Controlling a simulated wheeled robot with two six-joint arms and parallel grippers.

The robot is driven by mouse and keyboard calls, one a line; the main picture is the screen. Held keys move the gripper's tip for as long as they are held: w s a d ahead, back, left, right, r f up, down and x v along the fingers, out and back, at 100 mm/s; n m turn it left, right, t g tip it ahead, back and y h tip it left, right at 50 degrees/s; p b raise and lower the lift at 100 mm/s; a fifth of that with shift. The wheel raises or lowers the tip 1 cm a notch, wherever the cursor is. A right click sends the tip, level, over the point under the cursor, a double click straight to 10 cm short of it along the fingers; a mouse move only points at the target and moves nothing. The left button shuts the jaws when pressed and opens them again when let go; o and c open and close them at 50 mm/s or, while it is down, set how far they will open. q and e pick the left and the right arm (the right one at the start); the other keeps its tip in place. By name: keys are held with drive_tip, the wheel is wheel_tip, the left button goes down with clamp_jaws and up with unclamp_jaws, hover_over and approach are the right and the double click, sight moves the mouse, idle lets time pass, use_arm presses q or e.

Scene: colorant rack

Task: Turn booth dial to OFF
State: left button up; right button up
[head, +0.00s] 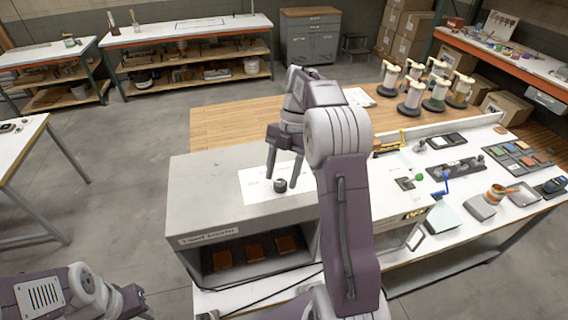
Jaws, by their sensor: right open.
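The light booth (195,190) is a grey box with a label on its front edge. On its top a white plate (258,196) carries small print, too small to read surely. A small black dial (280,186) stands on this plate; its pointer direction cannot be made out. My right gripper (282,179) is open and points down, with its fingers at either side of the dial; whether they touch it cannot be told. The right arm hides the plate's right part. My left gripper (136,302) is low at the left edge, away from the booth, its jaws unclear.
Inside the booth's open front lie brown sample tiles (254,250). To the right, the white bench (445,262) holds trays, swatches, a balance and tools. Several white-handled canisters (412,95) stand behind on the wooden top. The floor left of the booth is clear.

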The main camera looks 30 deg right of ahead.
drive_tip(key=p+v, duration=0.1)
drive_tip(key=v, duration=0.6)
drive_tip(key=shift+r, duration=0.4)
